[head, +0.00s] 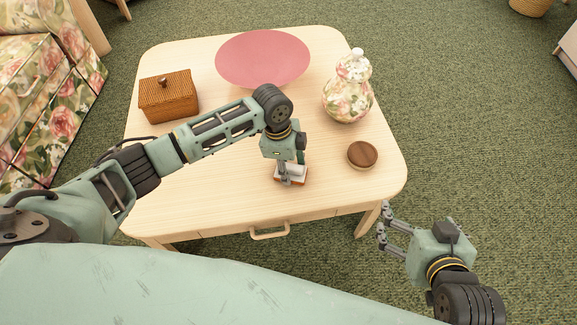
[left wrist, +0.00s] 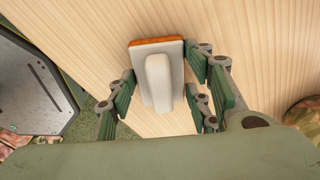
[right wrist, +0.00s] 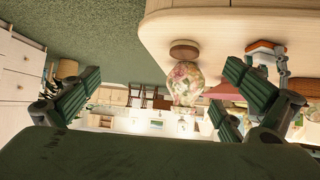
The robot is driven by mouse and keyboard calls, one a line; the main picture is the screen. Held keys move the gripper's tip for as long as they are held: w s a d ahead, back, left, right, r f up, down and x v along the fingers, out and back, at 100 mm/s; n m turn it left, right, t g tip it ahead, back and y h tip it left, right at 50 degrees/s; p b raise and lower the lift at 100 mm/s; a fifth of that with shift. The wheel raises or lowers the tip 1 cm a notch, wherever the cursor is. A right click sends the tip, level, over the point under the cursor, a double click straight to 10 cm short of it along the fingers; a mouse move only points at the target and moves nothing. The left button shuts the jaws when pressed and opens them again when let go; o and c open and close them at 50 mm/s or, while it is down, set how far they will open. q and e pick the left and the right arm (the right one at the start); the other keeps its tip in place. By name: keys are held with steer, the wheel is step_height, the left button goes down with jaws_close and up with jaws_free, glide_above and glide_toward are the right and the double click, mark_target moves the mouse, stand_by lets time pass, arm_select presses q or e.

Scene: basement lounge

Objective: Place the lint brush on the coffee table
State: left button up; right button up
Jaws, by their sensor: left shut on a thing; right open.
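The lint brush (head: 297,171), white with an orange-brown base, is between the fingers of my left gripper (head: 290,168), which is shut on it. In the left wrist view the brush (left wrist: 157,82) shows its white handle toward the camera, with fingers on both sides. The brush is at or just above the top of the coffee table (head: 215,205), near its front edge; I cannot tell whether it touches. The brush (right wrist: 266,47) also shows in the right wrist view. My right gripper (head: 386,224) is open and empty, off the table's front right corner.
The front left tabletop is clear. A floral armchair (head: 45,90) stands at the left.

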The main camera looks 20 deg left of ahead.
arm_select(q)
steer(key=shift+f, duration=0.1)
steer(key=o, duration=1.1)
